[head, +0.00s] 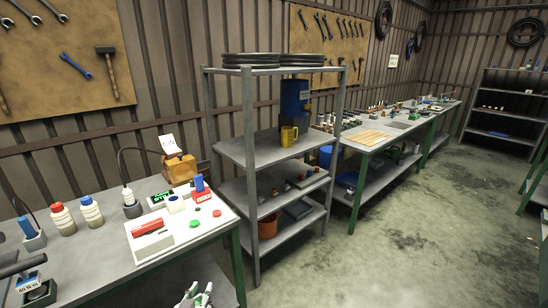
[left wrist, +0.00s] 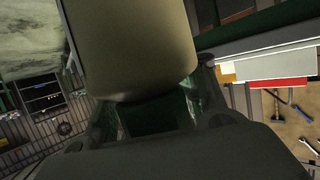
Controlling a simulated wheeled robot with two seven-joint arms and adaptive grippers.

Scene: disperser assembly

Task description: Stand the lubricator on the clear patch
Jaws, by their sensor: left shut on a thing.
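My left gripper (head: 196,297) is at the bottom edge of the head view, in front of the left workbench (head: 100,258). In the left wrist view, its fingers (left wrist: 150,115) are shut on a large pale beige, rounded body, which I take to be the lubricator (left wrist: 135,50). Only part of it shows there, and I cannot make it out in the head view. I see no marked clear patch; bare grey bench top lies between the bottles and the white board. My right gripper is not in view.
On the bench stand a red-capped bottle (head: 63,219), a blue-capped bottle (head: 92,211), and a white board (head: 190,243) with a red-topped box (head: 151,236). An orange-brown block (head: 180,168) stands behind. A metal shelf rack (head: 262,150) is to the right.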

